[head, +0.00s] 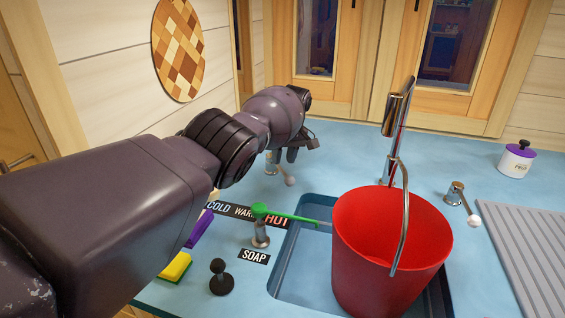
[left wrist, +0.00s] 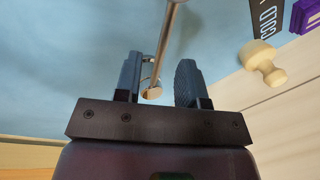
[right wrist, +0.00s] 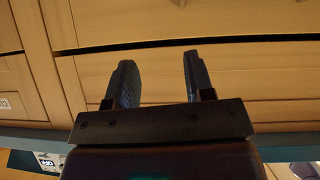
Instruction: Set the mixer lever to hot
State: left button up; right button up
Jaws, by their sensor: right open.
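A black label strip reading COLD, WARM, HOT (head: 240,213) lies in front, HOT nearest the sink. My right gripper (right wrist: 157,85) is open and empty in front of wooden drawers.
A red bucket (head: 372,250) stands in the sink (head: 292,247) beneath the tall faucet (head: 396,125). A second ball-ended lever (head: 457,193) and a purple-lidded jar (head: 517,160) are at right.

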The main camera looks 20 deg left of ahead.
pick_arm(q)
notch_tip(320, 180, up, 8)
jog(key=w+d, duration=0.1)
jog(key=shift+r+b, duration=0.25)
jog(key=shift+b, duration=0.2)
jog(key=shift+w+d, duration=0.1)
